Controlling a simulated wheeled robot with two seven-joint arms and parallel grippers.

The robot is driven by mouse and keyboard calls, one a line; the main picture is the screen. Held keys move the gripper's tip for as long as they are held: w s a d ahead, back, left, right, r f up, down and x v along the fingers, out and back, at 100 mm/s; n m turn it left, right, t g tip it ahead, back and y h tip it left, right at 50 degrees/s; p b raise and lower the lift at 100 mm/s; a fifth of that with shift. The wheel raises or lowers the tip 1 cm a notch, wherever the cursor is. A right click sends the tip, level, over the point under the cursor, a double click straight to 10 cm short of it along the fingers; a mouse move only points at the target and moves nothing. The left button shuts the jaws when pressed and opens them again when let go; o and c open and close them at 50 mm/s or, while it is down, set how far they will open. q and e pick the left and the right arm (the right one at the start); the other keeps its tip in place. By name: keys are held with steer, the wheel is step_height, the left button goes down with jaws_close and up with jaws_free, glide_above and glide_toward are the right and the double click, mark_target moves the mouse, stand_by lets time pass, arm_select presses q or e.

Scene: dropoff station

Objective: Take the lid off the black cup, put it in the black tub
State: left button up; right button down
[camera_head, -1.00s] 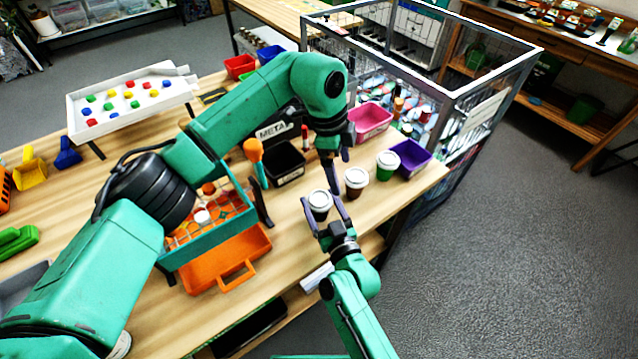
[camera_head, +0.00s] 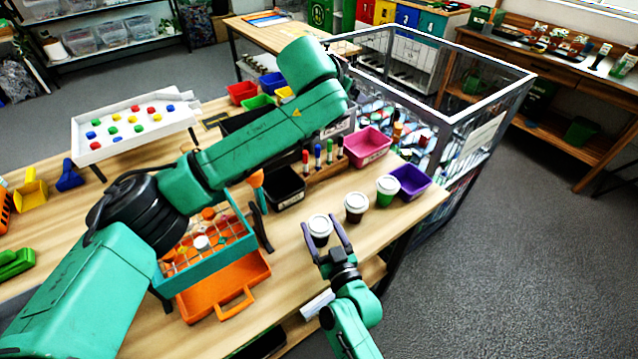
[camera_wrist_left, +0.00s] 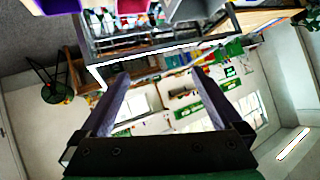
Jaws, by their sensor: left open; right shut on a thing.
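The black cup (camera_head: 321,239) stands upright near the table's front edge, with its white lid (camera_head: 319,223) on top. My right gripper (camera_head: 318,224) is shut on this cup, one finger on each side. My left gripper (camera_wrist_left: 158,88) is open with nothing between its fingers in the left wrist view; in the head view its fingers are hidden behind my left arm. The black tub (camera_head: 285,187) stands on the table behind and left of the cup, beside the teal basket.
A brown cup (camera_head: 356,206) and a green cup (camera_head: 387,190) with white lids stand right of the black cup. A purple tub (camera_head: 411,182) and a pink tub (camera_head: 367,146) are behind. A teal basket (camera_head: 208,258) and an orange tray (camera_head: 226,286) lie left.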

arm_select(q)
steer(key=s+a+f+m+g+y, duration=0.2)
steer(key=s+f+g, duration=0.4)
steer(key=s+f, duration=0.25)
steer(key=m+g+y, duration=0.3)
steer(key=m+g, duration=0.1)
steer(key=g, duration=0.1)
glide_toward(319, 224)
step_height(319, 224, down, 8)
steer(key=shift+a+f, duration=0.1)
steer(key=shift+f, duration=0.15)
steer(key=shift+s, duration=0.1)
steer(key=c, duration=1.4)
steer(key=shift+r, duration=0.1)
steer(key=shift+r, duration=0.75)
arm_select(e)
steer(key=shift+f, duration=0.2)
arm_select(q)
steer(key=shift+r, duration=0.2)
jaws_close()
steer(key=shift+r, duration=0.1)
arm_select(e)
steer(key=shift+s, duration=0.15)
